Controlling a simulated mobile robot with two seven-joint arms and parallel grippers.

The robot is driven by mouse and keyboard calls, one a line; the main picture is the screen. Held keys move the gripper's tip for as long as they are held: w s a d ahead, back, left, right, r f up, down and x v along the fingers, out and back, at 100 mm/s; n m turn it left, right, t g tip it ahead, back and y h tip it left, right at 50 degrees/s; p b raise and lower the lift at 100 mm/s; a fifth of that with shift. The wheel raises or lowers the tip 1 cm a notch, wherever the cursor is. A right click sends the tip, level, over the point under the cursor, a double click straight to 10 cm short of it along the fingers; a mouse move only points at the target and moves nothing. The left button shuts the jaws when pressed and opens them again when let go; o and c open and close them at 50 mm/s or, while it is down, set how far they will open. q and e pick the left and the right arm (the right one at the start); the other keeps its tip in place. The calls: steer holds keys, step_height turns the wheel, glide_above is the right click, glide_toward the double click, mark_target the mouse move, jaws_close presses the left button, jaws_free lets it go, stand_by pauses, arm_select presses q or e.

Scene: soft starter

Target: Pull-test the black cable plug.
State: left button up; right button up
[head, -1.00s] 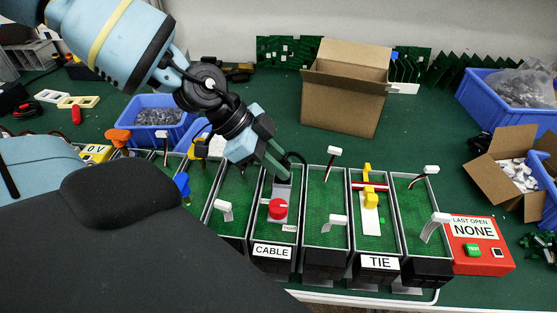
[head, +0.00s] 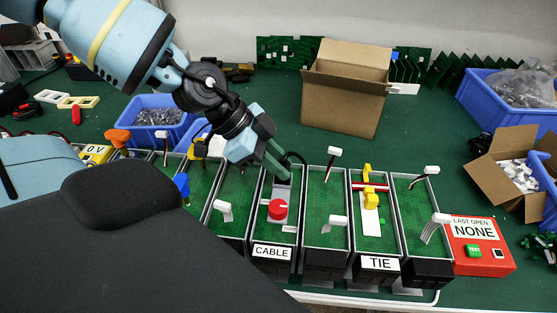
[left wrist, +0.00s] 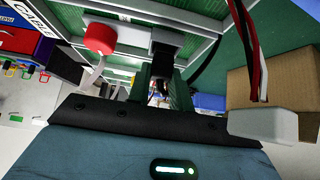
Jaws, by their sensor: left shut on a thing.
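The bay labelled CABLE (head: 272,252) stands in the row of green-floored bays. A red knob (head: 277,210) sits on a grey block in it, and the knob also shows in the left wrist view (left wrist: 100,38). My left gripper (head: 280,170) reaches down into the far end of this bay. A black cable (head: 296,157) curves away beside the fingertips. My right gripper does not show in either view.
White connectors on wires (head: 333,150) rise from neighbouring bays. The TIE bay (head: 380,263) holds yellow parts. A red box reading LAST OPEN NONE (head: 484,245) stands at the right. An open cardboard box (head: 340,100) and blue bins are behind.

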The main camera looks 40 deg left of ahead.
arm_select(q)
steer(key=shift+r, duration=0.1)
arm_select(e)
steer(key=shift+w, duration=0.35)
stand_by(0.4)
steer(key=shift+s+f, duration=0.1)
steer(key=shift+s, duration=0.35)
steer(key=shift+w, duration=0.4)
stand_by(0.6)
arm_select(q)
steer(key=shift+f, duration=0.2)
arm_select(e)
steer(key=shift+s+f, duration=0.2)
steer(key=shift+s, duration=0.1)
arm_select(q)
steer(key=shift+f, duration=0.1)
steer(key=o, duration=1)
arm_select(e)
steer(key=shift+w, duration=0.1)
